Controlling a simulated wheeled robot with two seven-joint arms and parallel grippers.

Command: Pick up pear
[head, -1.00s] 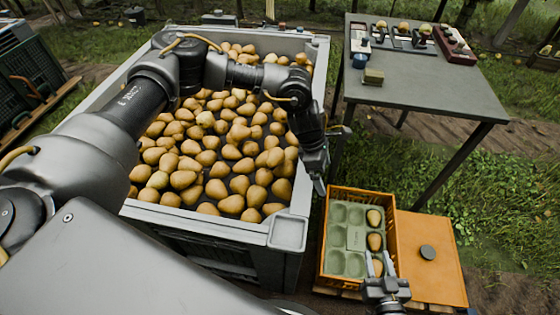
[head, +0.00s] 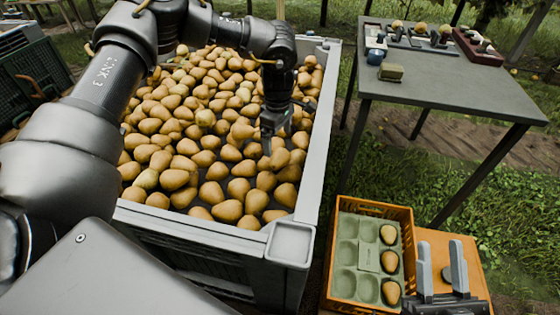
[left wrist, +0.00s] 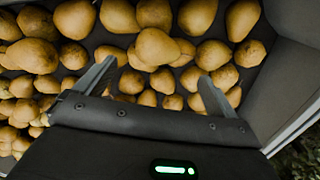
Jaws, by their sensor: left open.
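Many brown-yellow pears (head: 228,211) fill the large grey bin (head: 322,150). My left gripper (head: 267,148) points down over the pears near the bin's right side. In the left wrist view its fingers (left wrist: 156,74) are spread, with no pear held; a larger-looking pear (left wrist: 157,47) lies just past the gap between the tips. Whether the fingers touch any pear cannot be told. My right gripper (head: 440,266) is open and empty beside the orange crate (head: 342,288). The green tray (head: 368,258) in the crate holds three pears (head: 389,261) in its right column.
The bin wall (left wrist: 285,60) rises close to my left gripper at the right of the wrist view. A grey table (head: 450,85) with a small box (head: 391,72), graded pears and tools stands at the back right. Grass lies between the table and crate.

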